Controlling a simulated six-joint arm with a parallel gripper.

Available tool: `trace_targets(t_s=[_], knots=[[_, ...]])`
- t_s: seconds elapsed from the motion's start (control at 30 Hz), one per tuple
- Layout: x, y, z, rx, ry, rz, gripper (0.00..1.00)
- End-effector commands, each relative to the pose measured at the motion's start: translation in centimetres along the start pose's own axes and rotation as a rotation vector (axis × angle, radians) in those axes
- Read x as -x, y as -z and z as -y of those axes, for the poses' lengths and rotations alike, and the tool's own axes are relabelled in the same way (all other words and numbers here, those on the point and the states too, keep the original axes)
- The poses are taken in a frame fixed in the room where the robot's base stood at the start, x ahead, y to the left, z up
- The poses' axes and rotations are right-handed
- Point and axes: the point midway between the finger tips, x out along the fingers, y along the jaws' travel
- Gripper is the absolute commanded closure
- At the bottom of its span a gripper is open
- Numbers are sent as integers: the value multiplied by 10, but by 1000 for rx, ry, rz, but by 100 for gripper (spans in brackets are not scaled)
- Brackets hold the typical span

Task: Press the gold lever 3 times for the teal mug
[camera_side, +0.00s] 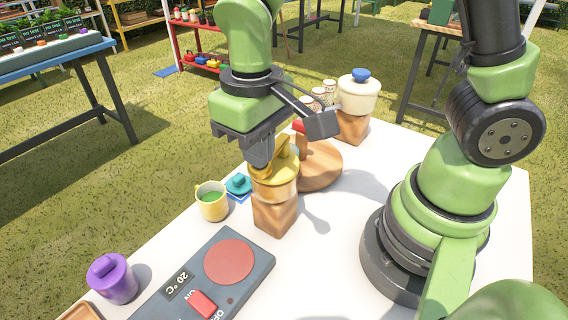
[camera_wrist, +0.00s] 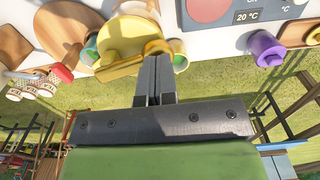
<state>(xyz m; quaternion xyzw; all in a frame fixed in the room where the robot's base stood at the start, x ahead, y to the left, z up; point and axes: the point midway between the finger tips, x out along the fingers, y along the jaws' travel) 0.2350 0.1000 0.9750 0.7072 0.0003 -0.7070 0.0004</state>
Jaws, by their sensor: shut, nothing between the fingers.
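A gold-topped dispenser (camera_side: 274,188) on a wooden block stands near the table's left edge. Its gold lever (camera_side: 284,148) shows beside my gripper (camera_side: 262,164), which is shut and empty, pointing down at the gold top. In the wrist view the fingertips (camera_wrist: 155,60) are at the lever (camera_wrist: 120,68); I cannot tell whether they touch it. A yellow mug (camera_side: 212,201) with green contents stands at left.
A grey hotplate panel (camera_side: 200,283) with a red disc and red switch lies in front. A purple lidded pot (camera_side: 112,279) stands to its left. A round wooden board (camera_side: 322,168), patterned cups and a white pot with a blue knob (camera_side: 358,92) stand behind. My base is at right.

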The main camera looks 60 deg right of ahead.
Motion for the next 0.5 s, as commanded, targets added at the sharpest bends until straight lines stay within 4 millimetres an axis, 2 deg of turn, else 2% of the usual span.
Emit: trace_targets(t_s=[0.17,0.5], knots=[[2,0,0,-1,0,0,100],[24,0,0,0,1,-2,100]])
